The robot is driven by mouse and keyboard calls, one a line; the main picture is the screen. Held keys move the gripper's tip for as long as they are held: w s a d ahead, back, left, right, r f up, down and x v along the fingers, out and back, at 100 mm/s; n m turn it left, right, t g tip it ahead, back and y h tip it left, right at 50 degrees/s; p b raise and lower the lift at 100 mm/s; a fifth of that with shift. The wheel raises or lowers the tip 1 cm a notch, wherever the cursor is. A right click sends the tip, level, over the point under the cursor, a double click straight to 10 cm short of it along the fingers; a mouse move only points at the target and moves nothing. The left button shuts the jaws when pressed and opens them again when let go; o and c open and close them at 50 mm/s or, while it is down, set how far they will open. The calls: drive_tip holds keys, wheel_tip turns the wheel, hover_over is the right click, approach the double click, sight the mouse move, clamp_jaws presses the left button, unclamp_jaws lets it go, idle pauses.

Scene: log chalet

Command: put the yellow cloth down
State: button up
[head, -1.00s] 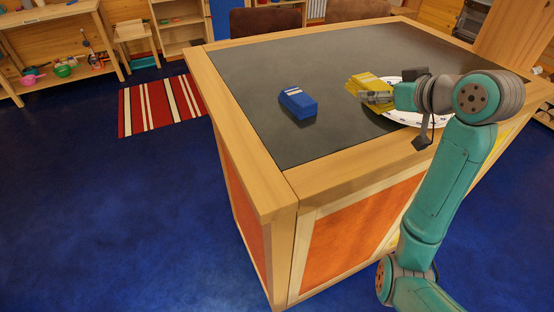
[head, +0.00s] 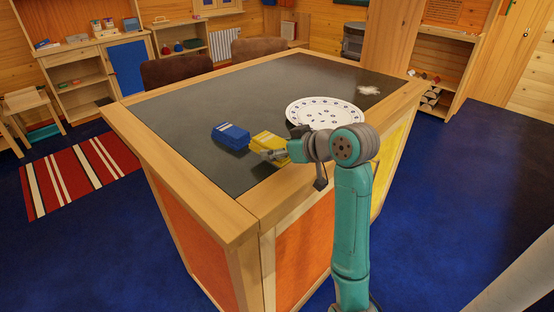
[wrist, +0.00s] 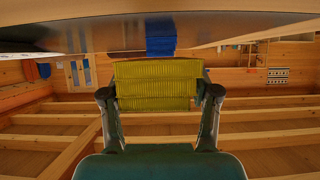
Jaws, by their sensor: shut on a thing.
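The yellow cloth (head: 268,141), a folded ribbed stack, is between the fingers of my gripper (head: 274,154) at the near edge of the dark table top. In the wrist view the cloth (wrist: 156,84) fills the space between both fingers (wrist: 160,100). My gripper is shut on it. I cannot tell whether its underside touches the table. A folded blue cloth (head: 231,136) lies on the table just left of it, and also shows behind it in the wrist view (wrist: 160,38).
A white patterned plate (head: 325,110) lies right of and behind my gripper. A small white patch (head: 369,90) is on the table (head: 190,107) at the far right. The table's back middle is clear. Two brown chairs (head: 178,70) stand behind it.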

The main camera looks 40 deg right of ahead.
drive_tip(key=shift+f, duration=1.65)
drive_tip(key=shift+f, duration=0.1)
drive_tip(key=o, duration=1.2)
drive_tip(key=shift+c, duration=0.2)
drive_tip(key=shift+s+d, duration=0.1)
drive_tip(key=v, duration=1.2)
